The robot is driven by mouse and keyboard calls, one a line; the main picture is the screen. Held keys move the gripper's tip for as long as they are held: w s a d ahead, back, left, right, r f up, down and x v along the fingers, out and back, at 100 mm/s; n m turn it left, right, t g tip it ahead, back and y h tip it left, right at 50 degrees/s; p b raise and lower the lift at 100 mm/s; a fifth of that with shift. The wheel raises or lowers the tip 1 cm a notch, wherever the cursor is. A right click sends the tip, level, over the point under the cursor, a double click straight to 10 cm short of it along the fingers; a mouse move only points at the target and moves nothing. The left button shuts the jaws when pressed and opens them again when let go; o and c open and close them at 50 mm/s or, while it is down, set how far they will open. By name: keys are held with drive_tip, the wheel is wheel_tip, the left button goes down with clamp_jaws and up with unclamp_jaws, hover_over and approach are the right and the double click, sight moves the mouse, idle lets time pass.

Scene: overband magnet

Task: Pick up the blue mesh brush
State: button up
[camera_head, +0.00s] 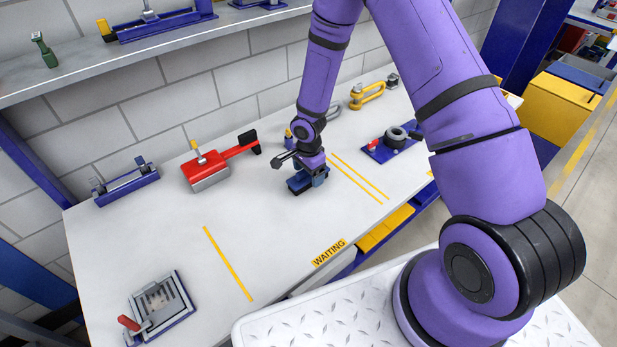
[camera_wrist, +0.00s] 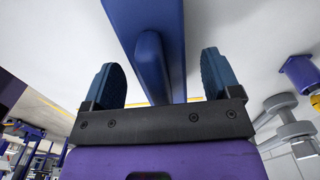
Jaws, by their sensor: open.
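The blue mesh brush (camera_head: 297,186) sits on the white bench, directly under my gripper, which partly hides it in the head view. In the wrist view the blue brush (camera_wrist: 175,15) shows its raised handle running between my two fingers. My gripper (camera_wrist: 158,80) is open, with one dark blue finger pad on each side of the handle. A gap shows between the handle and each pad. The lower part of the brush is not clear in either view.
A red tool with a black-ended handle (camera_head: 207,174) lies left of the brush, and a blue stand (camera_head: 127,185) is farther left. A blue plate with a grey roller (camera_head: 391,146) and a yellow shackle (camera_head: 367,96) are to the right. The bench front near the WAITING label (camera_head: 328,252) is clear.

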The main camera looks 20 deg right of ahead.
drive_tip(key=c, duration=1.1)
drive_tip(key=shift+r, duration=0.1)
drive_tip(key=shift+r, duration=1.75)
drive_tip(key=s+a, duration=0.2)
drive_tip(key=s, duration=0.3)
drive_tip(key=s+a+r, duration=0.1)
drive_tip(key=s, duration=0.4)
drive_tip(key=s+a, duration=0.2)
drive_tip(key=s, duration=0.3)
drive_tip(key=shift+a+r, duration=0.15)
drive_tip(key=shift+a, duration=0.2)
drive_tip(key=shift+o, duration=1.1)
drive_tip(key=shift+c, duration=0.2)
